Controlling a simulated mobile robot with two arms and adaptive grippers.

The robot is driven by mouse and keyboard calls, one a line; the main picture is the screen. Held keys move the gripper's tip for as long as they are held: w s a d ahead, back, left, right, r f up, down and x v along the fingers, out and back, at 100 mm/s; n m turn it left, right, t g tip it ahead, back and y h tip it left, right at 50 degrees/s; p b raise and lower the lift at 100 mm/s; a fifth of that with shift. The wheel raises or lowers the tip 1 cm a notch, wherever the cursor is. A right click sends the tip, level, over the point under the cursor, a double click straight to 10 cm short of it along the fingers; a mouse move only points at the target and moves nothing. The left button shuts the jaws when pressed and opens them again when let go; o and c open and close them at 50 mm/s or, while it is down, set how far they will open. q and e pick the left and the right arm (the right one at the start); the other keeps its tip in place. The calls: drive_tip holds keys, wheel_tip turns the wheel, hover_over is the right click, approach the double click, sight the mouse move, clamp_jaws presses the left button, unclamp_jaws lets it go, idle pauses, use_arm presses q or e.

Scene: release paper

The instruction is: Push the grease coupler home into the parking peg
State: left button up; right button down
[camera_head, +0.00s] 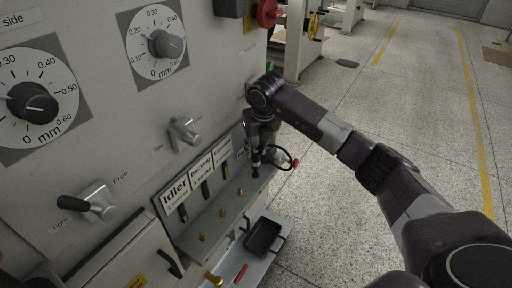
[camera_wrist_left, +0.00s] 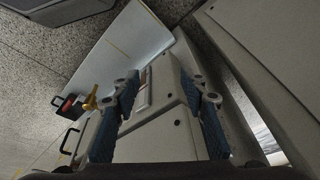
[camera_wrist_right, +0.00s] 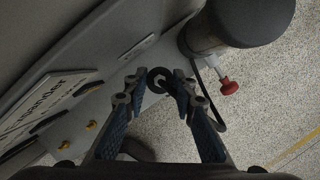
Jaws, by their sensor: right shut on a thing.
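My right gripper (camera_head: 257,152) points down over the far end of the ledge on the machine's side. It is shut on the grease coupler, a small dark cylinder (camera_head: 256,169). In the right wrist view the coupler shows end-on as a dark ring (camera_wrist_right: 158,79) between the fingertips. A black hose (camera_head: 285,149) loops beside it. Several brass pegs (camera_head: 240,191) stand along the ledge; I cannot tell which is the parking peg or whether one is under the coupler. My left gripper (camera_wrist_left: 160,78) is open and empty, and shows only in its wrist view.
Labels (camera_head: 174,196) and slots line the panel behind the pegs. A dark tray (camera_head: 264,236) and a red stick (camera_head: 241,273) lie on the lower shelf. A red knob (camera_wrist_right: 229,87) is close to the right gripper. Levers and dials cover the machine face.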

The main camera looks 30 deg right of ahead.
use_arm(q)
drive_tip(key=shift+r, duration=0.4)
use_arm(e)
drive_tip(key=shift+f, duration=0.15)
idle(0.4)
use_arm(q)
drive_tip(key=shift+f, duration=0.65)
drive_tip(key=shift+r, duration=0.15)
drive_tip(key=shift+w, duration=0.15)
drive_tip(key=shift+f, duration=0.6)
